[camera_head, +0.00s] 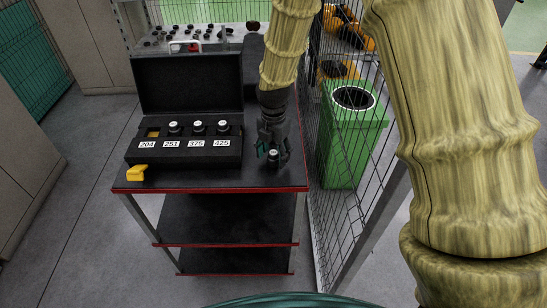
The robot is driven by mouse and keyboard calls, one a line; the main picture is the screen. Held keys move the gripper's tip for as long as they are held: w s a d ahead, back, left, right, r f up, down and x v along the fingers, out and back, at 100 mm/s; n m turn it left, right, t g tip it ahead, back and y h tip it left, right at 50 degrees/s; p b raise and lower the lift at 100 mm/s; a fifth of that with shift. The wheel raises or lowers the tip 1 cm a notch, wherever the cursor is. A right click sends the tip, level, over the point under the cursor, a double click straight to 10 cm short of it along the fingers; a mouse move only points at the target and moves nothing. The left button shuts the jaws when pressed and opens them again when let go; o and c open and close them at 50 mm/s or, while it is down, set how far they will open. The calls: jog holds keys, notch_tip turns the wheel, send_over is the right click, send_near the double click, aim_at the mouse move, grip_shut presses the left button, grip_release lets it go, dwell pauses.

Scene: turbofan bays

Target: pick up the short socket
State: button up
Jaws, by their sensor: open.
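A small dark socket with a pale top (273,158), which looks like the short socket, stands on the black top of the cart (205,177) near its right front corner. My gripper (273,152) points down over it, open, with its fingers to either side of the socket. I cannot tell whether the fingers touch it. An open black case (185,151) lies to the left, with labels 204, 251, 375 and 425 on its front. Three dark pieces with pale tops sit in it, above 251 (174,129), 375 (198,127) and 425 (223,128).
The place above label 204 holds no such piece. A perforated rack (195,42) stands behind the case.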

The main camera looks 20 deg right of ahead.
jog(key=c, duration=1.3)
jog(key=shift+o, duration=0.2)
jog(key=shift+r, duration=0.1)
